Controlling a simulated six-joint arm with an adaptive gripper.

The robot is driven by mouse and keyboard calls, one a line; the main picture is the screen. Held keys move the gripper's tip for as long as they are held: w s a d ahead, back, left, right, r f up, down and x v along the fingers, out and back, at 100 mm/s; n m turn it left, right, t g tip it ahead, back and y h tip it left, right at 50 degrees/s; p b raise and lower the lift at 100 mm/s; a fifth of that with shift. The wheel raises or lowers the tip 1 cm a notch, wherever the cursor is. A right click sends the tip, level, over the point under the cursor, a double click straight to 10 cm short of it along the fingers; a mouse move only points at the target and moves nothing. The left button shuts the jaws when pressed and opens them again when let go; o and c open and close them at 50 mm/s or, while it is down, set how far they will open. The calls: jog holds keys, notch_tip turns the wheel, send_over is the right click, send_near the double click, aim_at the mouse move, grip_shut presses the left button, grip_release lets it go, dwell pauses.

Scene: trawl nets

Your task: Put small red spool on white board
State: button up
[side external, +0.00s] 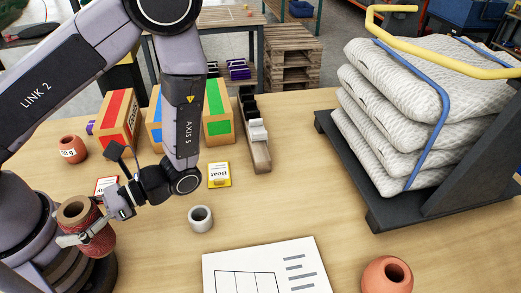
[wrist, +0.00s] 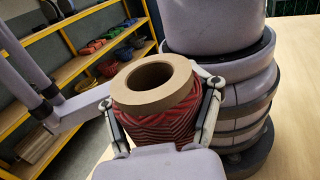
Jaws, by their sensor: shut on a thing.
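The small red spool (side external: 83,227), red cord wound on a brown cardboard core, is held upright at the lower left, beside my arm's base. It also fills the middle of the wrist view (wrist: 160,128). My gripper (wrist: 162,95) is shut on it, one finger on each side of the winding. In the side view one finger shows across the spool's front and the other is hidden. The white board (side external: 236,262), with a printed grid and short dark lines, lies flat at the bottom centre, well to the right of the spool. Nothing rests on its visible part.
A grey ring-shaped spool (side external: 200,218) stands between my gripper and the board. A yellow-edged card (side external: 219,175) lies behind it. Terracotta-coloured pots stand at left (side external: 73,149) and lower right (side external: 388,275). Coloured boxes (side external: 118,121) and a trolley of stacked nets (side external: 395,115) stand behind.

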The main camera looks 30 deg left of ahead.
jog(key=d+n+h, duration=0.8)
jog(key=h, duration=0.4)
jog(key=shift+d+h, duration=0.25)
jog(key=shift+h, duration=0.05)
jog(key=w+d+n+t+h, duration=0.1)
jog(key=n+h, duration=0.1)
jog(key=w+d+n+t+h, duration=0.2)
jog(key=h, duration=0.1)
jog(key=shift+d+h, duration=0.15)
jog(key=shift+h, duration=0.15)
jog(key=w+d+f+n+t+h, duration=0.4)
jog(key=w+d+t, duration=0.1)
jog(key=w+d, duration=0.4)
jog(key=shift+w+d+f, duration=0.35)
jog(key=shift+d+f, duration=0.4)
jog(key=shift+f, duration=0.75)
jog(key=shift+w+d+f, duration=0.35)
jog(key=shift+d+f, duration=0.45)
jog(key=shift+f, duration=0.65)
jog(key=shift+w+d+f, duration=0.35)
jog(key=shift+d+f, duration=0.4)
jog(key=shift+f, duration=0.75)
jog(key=shift+f, duration=0.2)
jog(key=o, duration=1.3)
jog(key=shift+o, duration=0.2)
